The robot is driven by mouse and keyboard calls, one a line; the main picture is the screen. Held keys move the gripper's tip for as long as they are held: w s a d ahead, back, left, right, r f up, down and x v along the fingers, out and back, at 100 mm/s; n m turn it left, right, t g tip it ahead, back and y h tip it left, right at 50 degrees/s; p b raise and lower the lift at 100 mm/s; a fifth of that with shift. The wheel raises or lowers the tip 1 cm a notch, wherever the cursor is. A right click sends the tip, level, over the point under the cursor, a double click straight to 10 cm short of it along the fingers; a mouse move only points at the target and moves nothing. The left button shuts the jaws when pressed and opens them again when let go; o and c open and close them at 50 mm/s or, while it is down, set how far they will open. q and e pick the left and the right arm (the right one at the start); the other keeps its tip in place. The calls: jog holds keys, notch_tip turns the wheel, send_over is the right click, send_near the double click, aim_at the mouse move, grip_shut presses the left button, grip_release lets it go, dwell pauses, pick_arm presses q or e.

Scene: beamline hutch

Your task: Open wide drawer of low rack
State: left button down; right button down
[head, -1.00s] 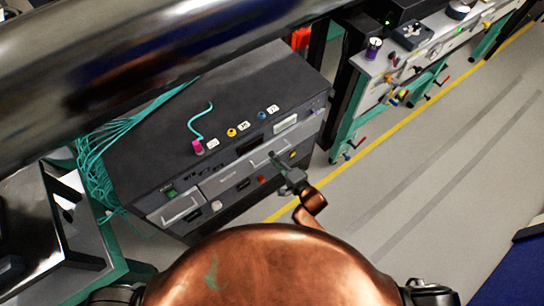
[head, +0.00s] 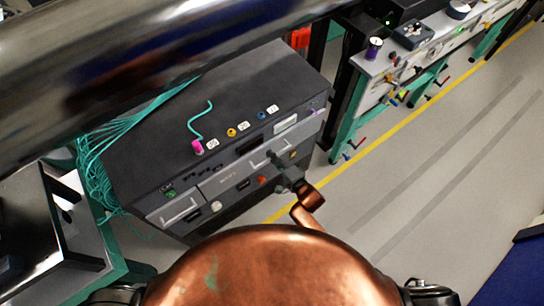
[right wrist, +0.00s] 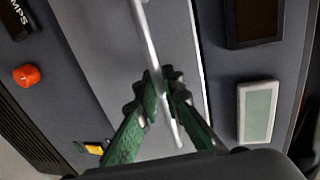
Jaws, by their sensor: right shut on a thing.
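The low rack (head: 150,150) is a dark grey cabinet in the head view, with its front facing lower right. Its wide drawer (head: 228,178) has a light grey front with a long bar handle, and it looks flush with the rack face. My right gripper (head: 280,168) is at this drawer front. In the right wrist view, the green fingers of the right gripper (right wrist: 165,95) are shut on the bar handle (right wrist: 147,35), one on each side, in front of the grey drawer front (right wrist: 95,45). My left gripper is not in view.
A pink-capped item (head: 198,147) with a teal cable stands on the rack. A smaller drawer (head: 178,210) is at the left of the front. A large shiny pipe (head: 150,50) crosses above. Grey floor (head: 400,190) is clear in front. A bench (head: 385,65) stands at upper right.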

jog(key=shift+s+d, duration=0.1)
